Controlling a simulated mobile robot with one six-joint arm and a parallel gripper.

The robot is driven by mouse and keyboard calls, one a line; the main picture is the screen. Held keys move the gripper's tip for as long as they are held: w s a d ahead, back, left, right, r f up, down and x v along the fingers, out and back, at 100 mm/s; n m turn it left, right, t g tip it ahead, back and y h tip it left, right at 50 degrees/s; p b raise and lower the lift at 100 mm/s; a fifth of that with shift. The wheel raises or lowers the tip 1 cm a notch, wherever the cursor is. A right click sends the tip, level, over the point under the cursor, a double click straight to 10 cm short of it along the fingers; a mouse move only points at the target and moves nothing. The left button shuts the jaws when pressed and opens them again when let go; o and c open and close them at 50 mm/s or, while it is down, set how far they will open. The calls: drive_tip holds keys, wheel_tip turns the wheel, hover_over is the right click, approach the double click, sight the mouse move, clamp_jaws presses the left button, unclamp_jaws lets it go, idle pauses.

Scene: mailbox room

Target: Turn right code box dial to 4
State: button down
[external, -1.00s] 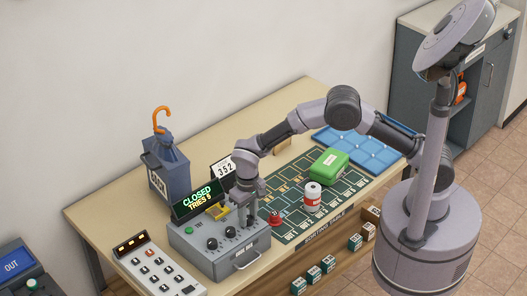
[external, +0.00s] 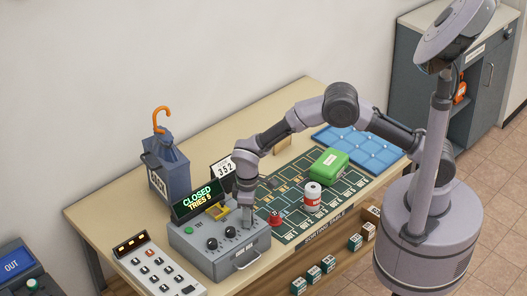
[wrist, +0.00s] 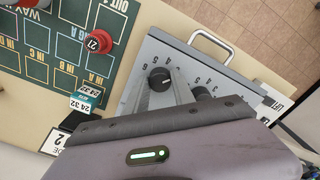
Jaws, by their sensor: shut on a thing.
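The grey code box (external: 190,258) stands at the table's front left, with a sign reading CLOSED, TRIES 5 (external: 197,199). Two dark dials, the left one (external: 211,244) and the middle one (external: 230,232), show on its top. My gripper (external: 246,226) is down over the right dial and hides it in the external view. In the wrist view the right dial (wrist: 160,79) is a black knob with a white mark, between my gripper's fingers (wrist: 162,88), which are shut on it. Printed numbers surround it; its exact setting is hard to read. Part of the middle dial (wrist: 203,92) shows too.
A red knob-like piece (external: 275,219) stands right of the box on the dark sorting mat (external: 290,236). A card reading 352 (external: 226,168) is behind my gripper. A white keypad (external: 152,266) lies left.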

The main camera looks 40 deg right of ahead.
drive_tip(key=n+p, duration=0.1)
drive_tip(key=n, duration=0.3)
drive_tip(key=shift+r, duration=0.1)
drive_tip(key=shift+n+p, duration=0.35)
drive_tip(key=shift+n, duration=1.75)
drive_tip(key=c, duration=1.1)
unclamp_jaws()
drive_tip(key=shift+o, duration=0.2)
wheel_tip(320, 180, up, 17)
drive_tip(key=p, duration=0.3)
drive_tip(key=shift+r, duration=0.15)
